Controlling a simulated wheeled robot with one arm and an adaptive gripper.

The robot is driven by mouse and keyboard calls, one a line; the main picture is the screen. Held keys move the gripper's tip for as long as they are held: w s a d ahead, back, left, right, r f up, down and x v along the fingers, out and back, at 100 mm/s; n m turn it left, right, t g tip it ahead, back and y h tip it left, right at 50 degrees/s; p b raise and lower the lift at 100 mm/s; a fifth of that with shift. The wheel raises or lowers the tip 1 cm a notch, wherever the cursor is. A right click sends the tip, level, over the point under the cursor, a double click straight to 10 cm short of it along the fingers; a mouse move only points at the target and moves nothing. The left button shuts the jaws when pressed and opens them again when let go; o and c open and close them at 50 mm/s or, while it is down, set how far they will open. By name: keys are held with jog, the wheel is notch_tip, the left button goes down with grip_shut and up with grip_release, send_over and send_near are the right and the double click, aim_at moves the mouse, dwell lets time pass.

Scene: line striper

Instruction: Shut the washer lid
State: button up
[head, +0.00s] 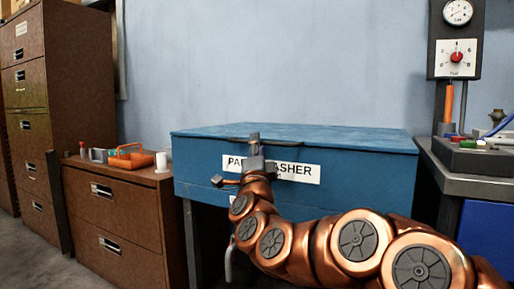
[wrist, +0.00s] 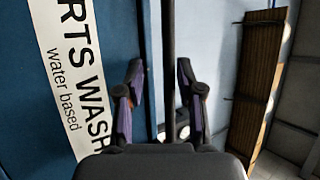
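The parts washer (head: 380,170) is a blue box with a white "PARTS WASHER" label (head: 300,172) on its front; the label also shows in the wrist view (wrist: 72,70). Its blue lid (head: 360,138) looks flat and down on the box; any small gap at the front edge is too fine to tell. A thin dark handle bar (head: 300,143) runs along the lid's front edge. My gripper (head: 254,140) is at that edge, partly covering the label. In the wrist view my gripper (wrist: 160,67) is open, with a dark bar (wrist: 169,60) between its fingers, apart from both.
Brown drawer cabinets (head: 115,225) stand at left, with an orange tray (head: 131,158) and a white cup (head: 161,162) on top. A grey workbench (head: 465,175) adjoins at right, under a wall panel with dials (head: 457,45). The lid top is clear.

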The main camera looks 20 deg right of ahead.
jog(key=v, duration=0.7)
jog(key=shift+d, duration=0.1)
dwell(0.4)
jog(key=w+a+r+n+g+y+p, duration=0.15)
jog(key=a+r+n+y+p, duration=0.35)
jog(key=a+n+y+p, duration=0.5)
jog(key=s+a+f+n+g+y+p, duration=0.1)
jog(key=s+a+n+g+y+p, duration=0.45)
jog(key=p, duration=0.75)
jog(key=s+d+r+n+g+h+p, duration=0.1)
jog(key=s+d+r+g+p, duration=0.1)
jog(key=s+g+p, duration=0.3)
jog(key=s+d+r+n+g+h+p, duration=0.2)
jog(key=s+g+p, duration=0.4)
jog(key=s+p, duration=0.6)
jog(key=s+d+r+n+g+h+p, duration=0.1)
jog(key=s+g+p, duration=0.4)
jog(key=s, duration=1.3)
notch_tip(320, 180, up, 2)
jog(key=d+h+p, duration=0.1)
jog(key=d+p, duration=0.1)
jog(key=p, duration=0.1)
jog(key=shift+r+n+g, duration=0.2)
jog(key=shift+n+g, duration=0.1)
jog(key=shift+n, duration=0.05)
